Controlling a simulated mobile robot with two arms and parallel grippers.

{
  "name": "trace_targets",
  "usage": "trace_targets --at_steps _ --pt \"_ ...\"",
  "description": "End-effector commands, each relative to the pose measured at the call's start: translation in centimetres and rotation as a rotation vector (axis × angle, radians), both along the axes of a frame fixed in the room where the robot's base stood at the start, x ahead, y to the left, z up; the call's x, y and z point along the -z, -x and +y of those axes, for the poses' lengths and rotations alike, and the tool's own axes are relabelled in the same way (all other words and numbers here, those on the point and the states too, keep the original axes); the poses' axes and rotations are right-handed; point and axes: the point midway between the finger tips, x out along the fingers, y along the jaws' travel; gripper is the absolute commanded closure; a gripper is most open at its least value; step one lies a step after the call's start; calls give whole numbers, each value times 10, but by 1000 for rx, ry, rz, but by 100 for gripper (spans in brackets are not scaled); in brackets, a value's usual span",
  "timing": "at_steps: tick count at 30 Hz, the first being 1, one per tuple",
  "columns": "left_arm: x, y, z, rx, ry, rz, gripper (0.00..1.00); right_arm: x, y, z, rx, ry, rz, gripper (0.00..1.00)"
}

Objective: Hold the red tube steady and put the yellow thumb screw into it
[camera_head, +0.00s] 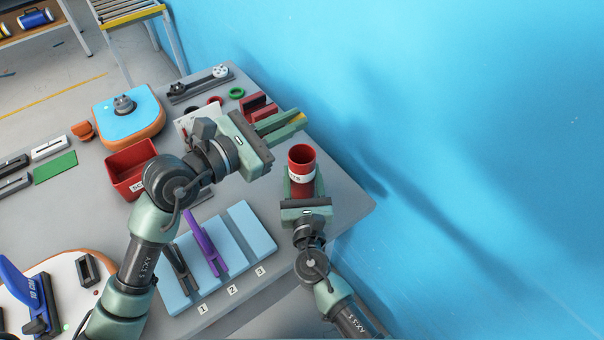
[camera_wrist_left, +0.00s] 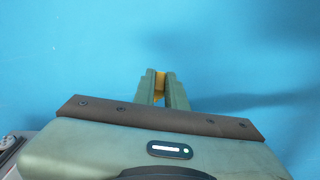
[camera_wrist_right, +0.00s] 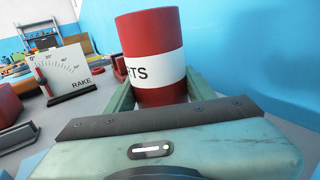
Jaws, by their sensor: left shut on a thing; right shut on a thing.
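The red tube (camera_head: 301,156) with a white label stands upright and open at the top in the head view. My right gripper (camera_head: 302,185) is shut around it; the right wrist view also shows the red tube (camera_wrist_right: 150,35) between the fingers. My left gripper (camera_head: 290,120) is shut on the yellow thumb screw (camera_head: 299,117), of which only a small part shows between the fingertips. The screw (camera_wrist_left: 160,84) also shows in the left wrist view. The left fingertips are above and behind the tube, apart from it.
A red bin (camera_head: 130,168) stands left of my left arm. A blue slotted rack (camera_head: 250,232) holds a purple tool (camera_head: 203,243) near the table's front. The blue wall is close on the right.

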Motion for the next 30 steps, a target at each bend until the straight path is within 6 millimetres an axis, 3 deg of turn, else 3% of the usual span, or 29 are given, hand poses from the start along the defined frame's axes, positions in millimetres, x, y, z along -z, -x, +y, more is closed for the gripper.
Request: trace_targets --at_steps 30 --pt "72 0 0 2 0 2 100 0 0 0 0 0 1 86"
